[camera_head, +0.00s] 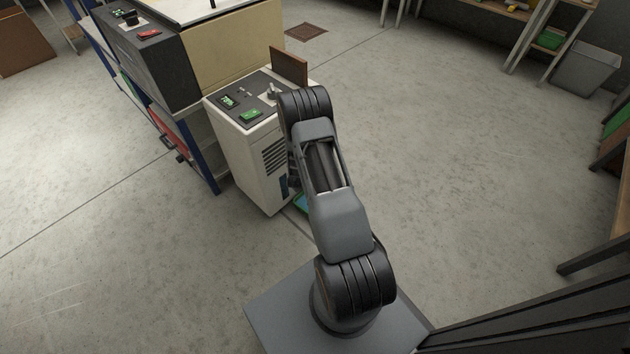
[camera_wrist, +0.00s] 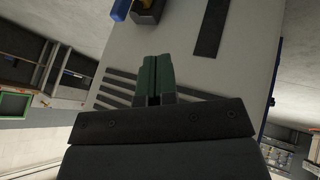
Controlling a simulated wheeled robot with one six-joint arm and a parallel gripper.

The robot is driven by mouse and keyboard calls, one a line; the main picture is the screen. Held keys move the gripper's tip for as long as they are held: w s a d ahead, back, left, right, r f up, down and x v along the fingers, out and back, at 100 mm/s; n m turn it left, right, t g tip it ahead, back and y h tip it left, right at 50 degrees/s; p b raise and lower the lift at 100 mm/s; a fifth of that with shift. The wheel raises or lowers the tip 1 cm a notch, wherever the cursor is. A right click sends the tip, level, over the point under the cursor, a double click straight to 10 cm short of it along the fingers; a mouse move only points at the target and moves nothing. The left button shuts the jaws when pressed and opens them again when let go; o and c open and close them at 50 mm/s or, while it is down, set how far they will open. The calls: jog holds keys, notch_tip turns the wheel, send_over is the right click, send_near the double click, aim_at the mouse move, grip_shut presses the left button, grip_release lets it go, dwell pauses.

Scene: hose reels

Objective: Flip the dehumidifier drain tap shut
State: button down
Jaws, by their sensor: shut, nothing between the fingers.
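The dehumidifier is a white cabinet (camera_head: 240,160) left of my arm in the head view, with a dark control panel on top and side vents. In the wrist view its pale side panel (camera_wrist: 130,48) fills the middle. At that view's top edge a blue lever-like part (camera_wrist: 120,10) sits beside a dark block (camera_wrist: 147,16) with a brass-coloured piece; this looks like the drain tap, cut off by the frame. My gripper (camera_wrist: 158,60) is shut and empty, its dark green fingers in front of the vent slots, apart from the blue part. My arm hides it in the head view.
A dark-fronted machine (camera_head: 165,60) on a blue-framed bench stands behind the dehumidifier to the left. A brown board (camera_head: 289,66) stands up at the cabinet's back edge.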

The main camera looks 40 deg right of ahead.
jog(key=shift+s+d+f, duration=0.2)
jog(key=shift+d+f, duration=0.05)
jog(key=shift+f, duration=0.35)
jog(key=shift+s+d+f, duration=0.2)
jog(key=shift+f, duration=0.4)
jog(key=w+d+f+b, duration=0.5)
jog(key=d+f+b, duration=0.1)
jog(key=d+f, duration=0.2)
jog(key=shift+w, duration=0.1)
jog(key=shift+w+a+r, duration=0.1)
